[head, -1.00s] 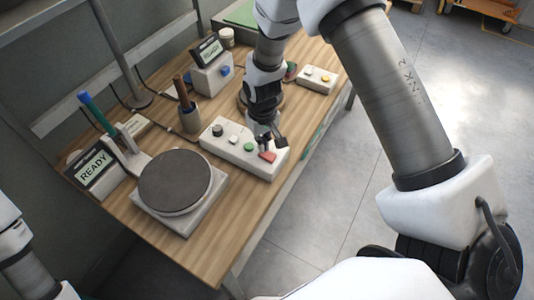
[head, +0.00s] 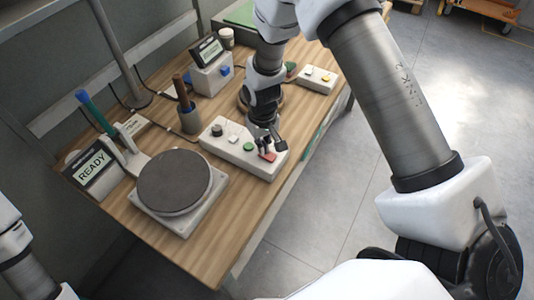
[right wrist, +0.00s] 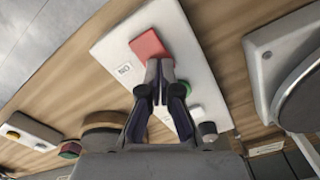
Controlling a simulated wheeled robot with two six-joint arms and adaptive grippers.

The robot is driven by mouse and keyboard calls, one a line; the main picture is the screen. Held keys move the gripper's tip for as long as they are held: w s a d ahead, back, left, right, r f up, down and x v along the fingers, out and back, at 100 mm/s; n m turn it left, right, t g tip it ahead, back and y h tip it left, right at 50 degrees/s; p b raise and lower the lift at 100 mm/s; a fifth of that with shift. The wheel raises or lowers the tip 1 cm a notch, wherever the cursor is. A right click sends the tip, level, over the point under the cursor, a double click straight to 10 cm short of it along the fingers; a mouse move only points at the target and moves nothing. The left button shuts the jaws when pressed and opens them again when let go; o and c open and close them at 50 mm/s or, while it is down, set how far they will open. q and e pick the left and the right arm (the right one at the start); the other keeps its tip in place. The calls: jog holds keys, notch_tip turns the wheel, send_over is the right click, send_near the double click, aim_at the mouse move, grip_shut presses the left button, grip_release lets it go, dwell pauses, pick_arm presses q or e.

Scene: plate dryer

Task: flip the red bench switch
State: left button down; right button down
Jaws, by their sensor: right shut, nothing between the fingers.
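The red bench switch (head: 268,156) sits at the right end of a white control box (head: 223,150) on the wooden bench. In the right wrist view the red switch (right wrist: 148,46) shows beside an ON label, just beyond my fingertips. My right gripper (head: 264,150) is shut and empty, with its tips at the red switch and covering part of it; whether they touch it I cannot tell. The right gripper (right wrist: 159,68) also shows in the right wrist view. My left gripper is out of view; only part of the left arm shows at the left edge.
A white scale with a round dark plate (head: 174,181) and a READY display (head: 91,171) stand at the left. A green button (head: 249,147) is beside the switch.

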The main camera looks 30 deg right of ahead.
jog(key=shift+f, duration=0.15)
notch_tip(320, 180, up, 7)
jog(key=p, duration=0.6)
dwell(0.4)
